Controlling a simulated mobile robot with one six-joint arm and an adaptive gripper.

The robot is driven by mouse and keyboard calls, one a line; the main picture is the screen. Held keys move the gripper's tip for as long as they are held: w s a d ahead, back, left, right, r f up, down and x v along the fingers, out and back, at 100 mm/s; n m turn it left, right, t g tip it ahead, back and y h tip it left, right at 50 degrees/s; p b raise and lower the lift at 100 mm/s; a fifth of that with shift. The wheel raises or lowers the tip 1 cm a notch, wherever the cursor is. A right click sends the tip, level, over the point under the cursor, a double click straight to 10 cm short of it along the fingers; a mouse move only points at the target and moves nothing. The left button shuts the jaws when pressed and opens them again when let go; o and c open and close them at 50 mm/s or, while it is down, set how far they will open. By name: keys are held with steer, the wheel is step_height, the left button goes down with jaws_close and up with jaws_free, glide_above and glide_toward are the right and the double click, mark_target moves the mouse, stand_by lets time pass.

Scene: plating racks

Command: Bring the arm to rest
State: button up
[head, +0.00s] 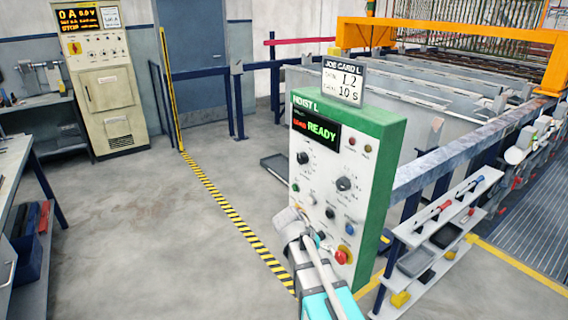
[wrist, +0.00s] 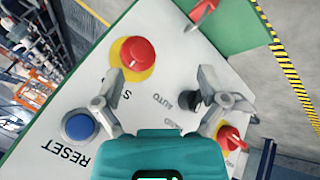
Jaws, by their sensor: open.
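My gripper (head: 306,226) is in front of the lower part of the hoist control panel (head: 322,172), at the end of my teal arm. In the wrist view, my gripper (wrist: 159,80) has its two fingers spread apart with nothing between them. The white panel face is close behind them. A red mushroom button on a yellow ring (wrist: 138,55) is beside the left finger. A blue RESET button (wrist: 79,126) is lower left, and a black AUTO selector (wrist: 188,101) is by the right finger. I cannot tell whether any finger touches the panel.
The panel display (head: 316,129) reads READY, and a job card (head: 343,82) stands on top. A shelf with tools (head: 438,215) and a rail are on the right. A beige cabinet (head: 104,95) is at the back left. The grey floor (head: 160,235) left of the panel is clear.

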steer(key=s+f+n+g+y, duration=0.1)
steer(key=s+f+n+y, duration=0.2)
steer(key=s+y, duration=0.3)
steer(key=s+n, duration=0.1)
steer(key=s, duration=0.3)
steer(key=shift+s+y, duration=0.3)
steer(key=shift+f, duration=0.1)
stand_by(1.8)
jaws_close()
stand_by(0.3)
stand_by(1.2)
